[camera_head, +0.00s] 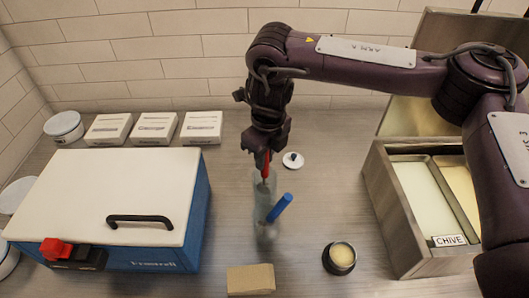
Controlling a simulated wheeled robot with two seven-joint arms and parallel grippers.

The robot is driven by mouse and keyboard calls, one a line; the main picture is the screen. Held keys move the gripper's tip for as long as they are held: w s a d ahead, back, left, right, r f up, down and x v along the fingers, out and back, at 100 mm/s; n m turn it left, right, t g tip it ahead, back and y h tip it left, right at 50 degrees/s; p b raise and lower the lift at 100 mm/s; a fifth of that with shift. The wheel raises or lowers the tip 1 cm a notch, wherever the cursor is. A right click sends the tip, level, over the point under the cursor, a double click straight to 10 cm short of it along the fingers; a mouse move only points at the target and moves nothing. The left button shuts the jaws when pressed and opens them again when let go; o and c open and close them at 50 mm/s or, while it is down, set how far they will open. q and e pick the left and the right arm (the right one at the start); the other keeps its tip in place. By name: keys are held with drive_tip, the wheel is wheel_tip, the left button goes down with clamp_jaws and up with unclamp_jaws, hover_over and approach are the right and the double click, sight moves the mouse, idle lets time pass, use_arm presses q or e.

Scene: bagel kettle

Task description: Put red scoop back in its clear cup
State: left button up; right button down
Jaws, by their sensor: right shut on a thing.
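My right gripper (266,145) points down over the middle of the counter and is shut on the red scoop (266,165). The scoop hangs upright below the fingers, and its lower end overlaps a clear cup (262,205). I cannot tell how deep the scoop sits in the cup. A blue-handled tool (279,207) leans out to the right at the clear cup's front. My left gripper is not in view.
A blue box with a white lid (115,190) stands left. A metal bin labelled CHIVE (400,225) stands right. A small dark cup (340,257), a brown block (251,279) and a white round lid (293,160) lie near the clear cup. Three white boxes (153,129) line the back.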

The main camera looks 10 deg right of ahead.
drive_tip(key=c, duration=1.2)
unclamp_jaws()
drive_tip(key=shift+c, duration=0.2)
drive_tip(key=r, duration=0.7)
drive_tip(key=shift+s+d+r, duration=0.2)
drive_tip(key=shift+s+r, duration=0.1)
